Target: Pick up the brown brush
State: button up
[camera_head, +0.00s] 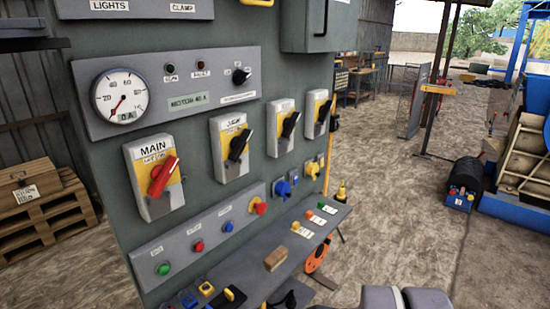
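A small brown block-shaped thing (275,259), which looks like the brown brush, lies on the narrow grey shelf (252,283) at the bottom front of the green control cabinet. Its bristles cannot be made out at this size. Nothing touches it from above. A grey and white rounded part at the bottom edge, right of the shelf, looks like part of my arm. My gripper's fingers are not in view.
The cabinet carries a red main switch (163,176), several black-handled switches and a gauge (121,97). Small coloured parts and white tags lie on the shelf near the brush. An orange reel (316,254) stands behind the shelf.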

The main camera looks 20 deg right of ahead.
aim_at(277, 257)
jog(key=i+l+u, duration=0.8)
jog(key=l, duration=0.25)
jog(key=i+l+u, duration=0.25)
jog(key=l, duration=0.25)
